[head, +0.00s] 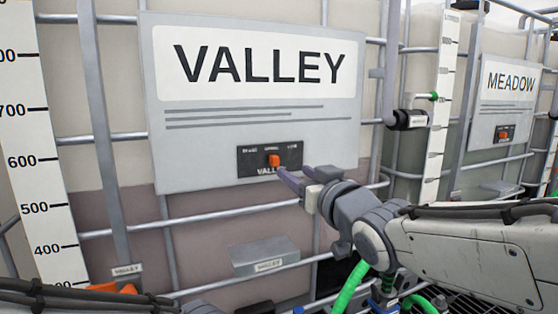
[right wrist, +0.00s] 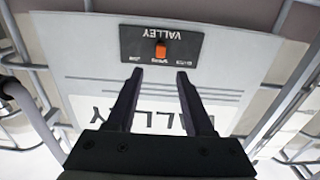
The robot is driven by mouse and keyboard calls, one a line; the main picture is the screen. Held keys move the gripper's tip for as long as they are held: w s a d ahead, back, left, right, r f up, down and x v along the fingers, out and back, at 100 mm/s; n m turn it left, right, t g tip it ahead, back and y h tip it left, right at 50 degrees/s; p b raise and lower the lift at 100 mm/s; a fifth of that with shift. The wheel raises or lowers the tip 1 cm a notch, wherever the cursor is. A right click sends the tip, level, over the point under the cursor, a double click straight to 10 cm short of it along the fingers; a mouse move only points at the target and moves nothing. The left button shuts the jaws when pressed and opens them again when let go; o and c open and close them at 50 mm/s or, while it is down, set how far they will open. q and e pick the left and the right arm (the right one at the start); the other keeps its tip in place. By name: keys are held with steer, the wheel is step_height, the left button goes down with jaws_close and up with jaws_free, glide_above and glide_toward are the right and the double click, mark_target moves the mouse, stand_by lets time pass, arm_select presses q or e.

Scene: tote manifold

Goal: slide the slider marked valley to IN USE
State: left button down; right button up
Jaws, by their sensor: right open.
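The slider marked VALLEY is a dark panel (head: 252,164) on the large VALLEY sign (head: 258,100). Its orange knob (head: 274,160) stands near the middle of the three small labels, whose text is too small to read surely. In the right wrist view the knob (right wrist: 160,50) and the panel appear upside down. My right gripper (head: 293,172) is open and empty, its purple fingers pointing at the panel. In the right wrist view its fingertips (right wrist: 160,71) are either side of the knob's line, with the knob just beyond them; contact cannot be told. My left gripper is not in view.
The sign hangs on a tote's grey bar cage. A grey VALLEY box (head: 265,256) sits below it. A MEADOW sign (head: 503,100) with its own orange slider is at the right. A black valve (head: 408,120) and green hoses (head: 350,288) are near my right arm.

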mark_target(276, 161)
steer(key=p+x, duration=0.3)
steer(key=x, duration=0.5)
steer(key=shift+w+a, duration=0.1)
steer(key=shift+w, duration=0.05)
steer(key=shift+w+a+f, duration=0.1)
steer(key=shift+w+a, duration=0.2)
steer(key=shift+w, duration=0.3)
jaws_close()
stand_by(0.5)
